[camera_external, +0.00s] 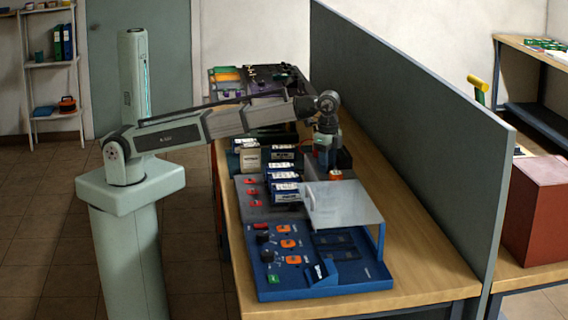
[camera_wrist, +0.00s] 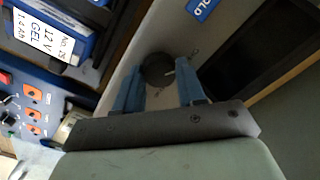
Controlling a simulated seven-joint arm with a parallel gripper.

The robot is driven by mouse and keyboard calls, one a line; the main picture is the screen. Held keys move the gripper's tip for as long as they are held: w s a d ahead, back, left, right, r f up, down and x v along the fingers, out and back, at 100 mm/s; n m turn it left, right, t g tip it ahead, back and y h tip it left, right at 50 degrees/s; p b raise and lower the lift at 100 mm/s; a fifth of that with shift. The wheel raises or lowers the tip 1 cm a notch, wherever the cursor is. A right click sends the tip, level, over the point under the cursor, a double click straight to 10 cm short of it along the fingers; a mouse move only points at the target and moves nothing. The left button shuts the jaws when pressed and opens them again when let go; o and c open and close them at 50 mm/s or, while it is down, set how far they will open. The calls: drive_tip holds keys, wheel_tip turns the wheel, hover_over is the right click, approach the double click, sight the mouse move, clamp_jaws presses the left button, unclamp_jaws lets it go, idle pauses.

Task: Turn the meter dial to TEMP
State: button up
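The black round dial (camera_wrist: 156,68) sits on a pale grey panel (camera_wrist: 200,44) in the wrist view. A white pointer line on it faces right, and the small marks around it are too blurred to read. My gripper (camera_wrist: 159,66) is over the panel, with its two blue fingers apart, one on each side of the dial. I cannot tell whether they touch it. In the external view my gripper (camera_external: 327,160) points down at the back of the bench, and the dial is hidden there. No TEMP label is readable.
Blue-and-white batteries (camera_external: 284,180) stand left of my gripper. A tall grey partition (camera_external: 420,120) runs along the right. The bench's right strip (camera_external: 425,235) is clear.

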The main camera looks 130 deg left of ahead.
drive_tip(key=c, duration=0.3)
drive_tip(key=shift+m, duration=0.3)
drive_tip(key=m, duration=2.1)
idle(0.5)
